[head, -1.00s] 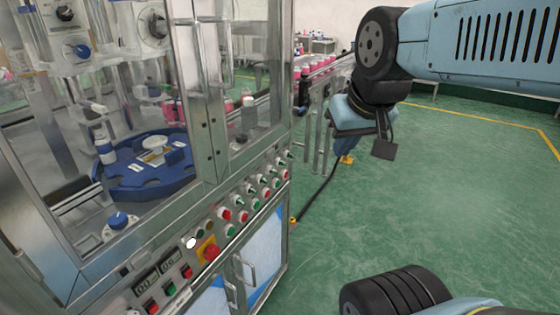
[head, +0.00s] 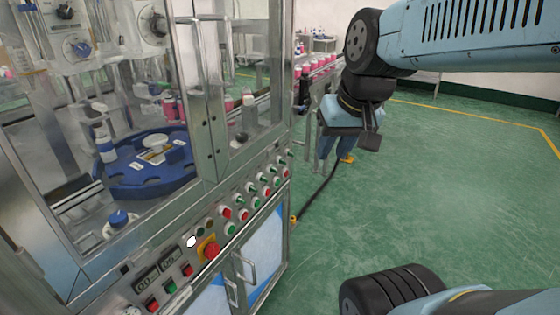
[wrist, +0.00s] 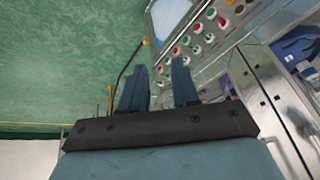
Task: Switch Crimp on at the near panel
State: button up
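The near panel (head: 222,240) is the slanted metal strip along the front of the machine, with rows of red and green round buttons and small switches (head: 251,187). It also shows in the wrist view (wrist: 222,38), upper right, rotated. Labels are too small to read, so I cannot tell which switch is Crimp or how it is set. My gripper (head: 334,152) hangs to the right of the panel, clear of it. In the wrist view its two blue fingers (wrist: 160,68) stand apart with nothing between them; the panel's controls lie beyond them.
A red emergency knob on a yellow plate (head: 210,249) and digital displays (head: 158,274) sit at the panel's left part. Glass doors (head: 240,70) rise above it, with a blue turntable (head: 150,178) inside. Cabinet handles (head: 247,268) protrude below. Green floor at right is open.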

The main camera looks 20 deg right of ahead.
jog(key=shift+o, duration=0.2)
jog(key=w+a+f+m+g+y, duration=0.3)
jog(key=w+f+m+g+y, duration=0.1)
jog(key=w+f+y, duration=0.2)
jog(key=shift+w+f, duration=0.8)
jog(key=shift+w, duration=0.45)
jog(key=m+t+y, duration=0.6)
jog(key=m+t, duration=0.6)
jog(key=m, duration=0.4)
send_near(285, 162)
jog(key=x, duration=0.8)
jog(key=shift+w+f, duration=0.2)
jog(key=shift+w, duration=0.05)
grip_shut()
